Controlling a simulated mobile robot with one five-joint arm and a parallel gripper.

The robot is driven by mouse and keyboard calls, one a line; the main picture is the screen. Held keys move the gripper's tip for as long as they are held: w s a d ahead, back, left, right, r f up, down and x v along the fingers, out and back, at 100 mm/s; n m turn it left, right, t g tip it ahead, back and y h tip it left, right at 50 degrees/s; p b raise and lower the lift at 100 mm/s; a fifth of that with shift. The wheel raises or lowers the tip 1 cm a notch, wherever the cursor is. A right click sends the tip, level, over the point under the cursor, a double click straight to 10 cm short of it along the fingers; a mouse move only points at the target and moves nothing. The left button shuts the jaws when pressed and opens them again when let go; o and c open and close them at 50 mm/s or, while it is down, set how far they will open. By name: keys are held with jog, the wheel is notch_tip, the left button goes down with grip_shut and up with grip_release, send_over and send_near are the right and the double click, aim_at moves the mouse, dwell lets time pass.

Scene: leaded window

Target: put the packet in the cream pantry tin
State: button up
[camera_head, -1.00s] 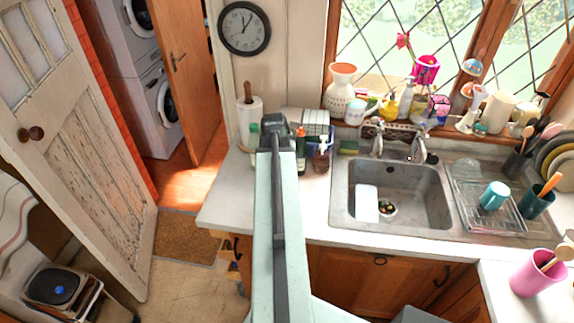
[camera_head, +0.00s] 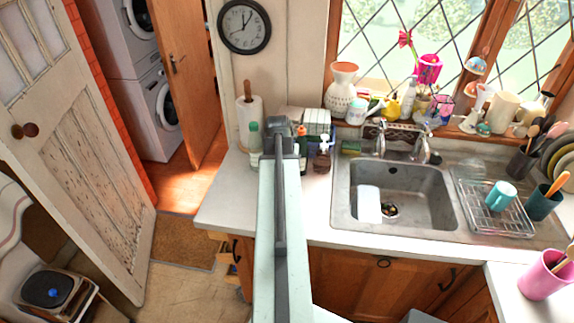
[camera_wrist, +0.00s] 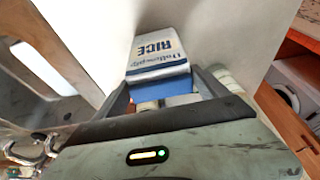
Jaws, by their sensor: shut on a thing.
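The packet (camera_wrist: 158,50), white and blue with the word RICE, shows in the wrist view. My gripper (camera_wrist: 165,88) is shut on its lower blue part, with a finger on each side. In the head view my arm covers the gripper and the packet. I cannot make out the cream pantry tin for certain in either view.
The sink (camera_head: 402,195) is to the right. The counter's left front (camera_head: 228,205) is clear.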

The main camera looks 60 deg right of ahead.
jog(key=o, duration=2)
jog(key=shift+c, duration=0.2)
jog(key=p+v, duration=1.2)
jog(key=shift+r, duration=0.1)
